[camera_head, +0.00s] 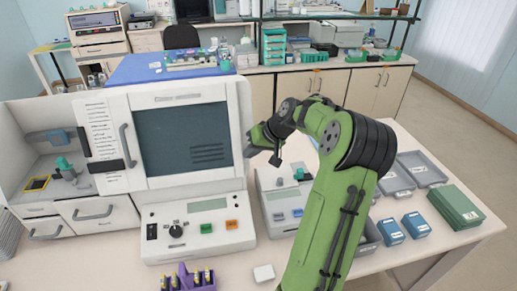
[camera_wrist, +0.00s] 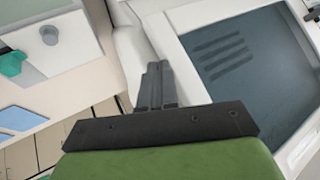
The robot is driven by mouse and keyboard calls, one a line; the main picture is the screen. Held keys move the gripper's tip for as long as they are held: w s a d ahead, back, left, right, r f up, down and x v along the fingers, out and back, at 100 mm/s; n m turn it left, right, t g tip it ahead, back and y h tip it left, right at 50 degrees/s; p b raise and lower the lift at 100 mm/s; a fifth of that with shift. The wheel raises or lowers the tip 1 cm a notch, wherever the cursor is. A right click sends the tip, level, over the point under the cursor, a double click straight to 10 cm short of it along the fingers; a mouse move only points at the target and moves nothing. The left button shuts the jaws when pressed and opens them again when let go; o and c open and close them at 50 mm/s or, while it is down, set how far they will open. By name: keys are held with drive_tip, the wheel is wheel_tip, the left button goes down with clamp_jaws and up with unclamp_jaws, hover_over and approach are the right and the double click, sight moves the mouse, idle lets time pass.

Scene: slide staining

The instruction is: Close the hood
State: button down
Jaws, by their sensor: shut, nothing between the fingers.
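The hood (camera_head: 185,98) is a white-framed panel with a dark grey window (camera_head: 180,135) on the front of the white staining machine. A grey upright handle (camera_head: 127,146) stands at its left side. I cannot tell whether the hood sits fully shut. In the wrist view the dark window (camera_wrist: 250,75) and its pale frame are on the right, tilted. My gripper (camera_wrist: 157,68) is shut and empty there, its dark fingers close to the machine's white side; contact is unclear. In the camera_head view my green arm's end is at the machine's right edge, with the fingertips not clearly visible.
A control panel (camera_head: 200,228) with buttons juts out below the window. A second grey device (camera_head: 285,205) stands to its right, partly behind my arm. A purple rack (camera_head: 188,278) and a small white block (camera_head: 264,273) lie in front. Blue boxes (camera_head: 391,231) and a green box (camera_head: 456,207) are at right.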

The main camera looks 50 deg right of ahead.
drive_tip(key=shift+d, duration=0.1)
drive_tip(key=b, duration=0.2)
approach(132, 179)
drive_tip(key=w+f, duration=0.1)
drive_tip(key=w, duration=0.1)
drive_tip(key=w+a+f, duration=0.1)
drive_tip(key=w, duration=0.1)
drive_tip(key=w+f, duration=0.1)
drive_tip(key=w, duration=0.1)
drive_tip(key=shift+a+f, duration=0.15)
drive_tip(key=shift+a, duration=0.15)
